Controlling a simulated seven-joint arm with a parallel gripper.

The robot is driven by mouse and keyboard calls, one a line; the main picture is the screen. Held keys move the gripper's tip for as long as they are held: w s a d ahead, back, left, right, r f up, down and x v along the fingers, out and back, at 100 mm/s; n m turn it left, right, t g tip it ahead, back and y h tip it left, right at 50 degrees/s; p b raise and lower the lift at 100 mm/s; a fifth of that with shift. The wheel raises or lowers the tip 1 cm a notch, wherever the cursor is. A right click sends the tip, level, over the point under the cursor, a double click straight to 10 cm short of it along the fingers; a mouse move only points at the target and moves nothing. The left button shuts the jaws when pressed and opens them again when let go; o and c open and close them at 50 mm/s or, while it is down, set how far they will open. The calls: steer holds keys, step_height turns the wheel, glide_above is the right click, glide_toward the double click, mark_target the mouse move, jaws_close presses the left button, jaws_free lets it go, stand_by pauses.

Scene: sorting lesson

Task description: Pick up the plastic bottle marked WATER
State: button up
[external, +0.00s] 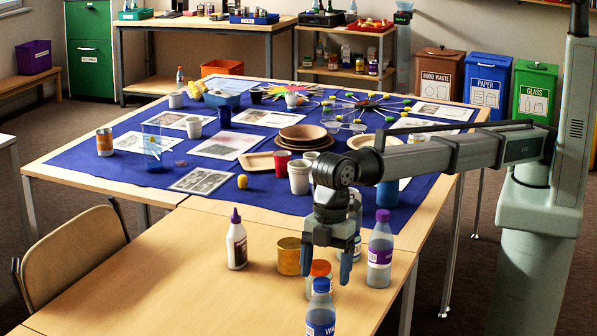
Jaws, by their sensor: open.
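The bottle marked WATER (321,322) stands upright at the front edge of the picture, with a blue cap and a dark blue label on which only the first letters "WA" show. Its base is cut off by the frame. My gripper (327,266) points down, open and with nothing held, above and behind this bottle in the picture. An orange-capped bottle (320,268) shows just below and between the fingers, partly hidden by the blue-capped bottle. I cannot tell whether the fingers touch it.
A gold can (289,256) and a white glue bottle (237,243) stand left. Behind, the blue cloth (110,176) holds cups, plates and papers. The wooden table (150,290) is clear at front left.

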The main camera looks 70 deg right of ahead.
mark_target(322, 280)
steer(key=shift+w+a+f, duration=0.1)
steer(key=shift+a+f, duration=0.1)
steer(key=shift+f, duration=0.7)
steer(key=shift+w+a+f, duration=0.1)
steer(key=shift+a+f, duration=0.1)
steer(key=shift+f, duration=0.75)
steer(key=shift+w+a+f, duration=0.1)
steer(key=shift+a+f, duration=0.1)
steer(key=shift+f, duration=0.7)
steer(key=c, duration=1.3)
